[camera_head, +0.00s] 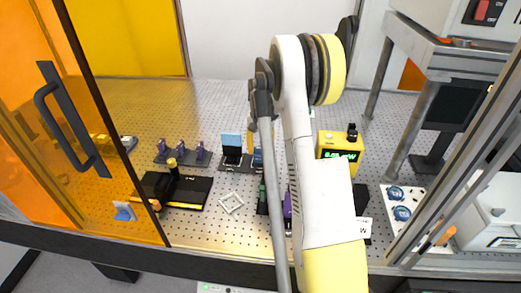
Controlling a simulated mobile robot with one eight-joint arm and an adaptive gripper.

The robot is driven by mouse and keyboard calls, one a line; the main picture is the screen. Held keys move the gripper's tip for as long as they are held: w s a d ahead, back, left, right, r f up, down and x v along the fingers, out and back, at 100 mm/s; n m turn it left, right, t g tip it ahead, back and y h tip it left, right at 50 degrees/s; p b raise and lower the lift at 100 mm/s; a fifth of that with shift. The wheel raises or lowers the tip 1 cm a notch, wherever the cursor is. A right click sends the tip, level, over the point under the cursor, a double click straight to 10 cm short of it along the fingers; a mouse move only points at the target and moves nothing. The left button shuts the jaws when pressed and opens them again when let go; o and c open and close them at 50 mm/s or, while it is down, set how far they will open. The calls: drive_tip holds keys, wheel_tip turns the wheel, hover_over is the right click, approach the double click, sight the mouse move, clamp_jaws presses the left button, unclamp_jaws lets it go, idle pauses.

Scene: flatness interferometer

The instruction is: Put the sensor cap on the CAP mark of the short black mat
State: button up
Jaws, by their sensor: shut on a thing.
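My arm rises from the bottom right, bends at a black and yellow joint near the top, and crosses the middle of the bench. I cannot make out my gripper or its fingertips; the arm covers that part. I cannot pick out the sensor cap. A dark mat or strip (262,198) shows in part just left of my arm, with something green on it; I cannot tell if it is the short black mat. No CAP mark is readable.
A black stage (195,191) with a yellow knob and a white square frame (231,203) lie left. Purple mounts (181,152) stand behind. A yellow meter (340,152) and a white sheet with blue round parts (402,212) lie right. An orange door (92,125) stands open.

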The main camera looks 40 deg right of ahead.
drive_tip(key=shift+f+b, duration=0.35)
drive_tip(key=shift+f, duration=0.05)
idle(0.4)
drive_tip(key=o, duration=1)
drive_tip(key=shift+c, duration=0.2)
drive_tip(key=shift+r+p, duration=1.9)
drive_tip(key=shift+r, duration=1.65)
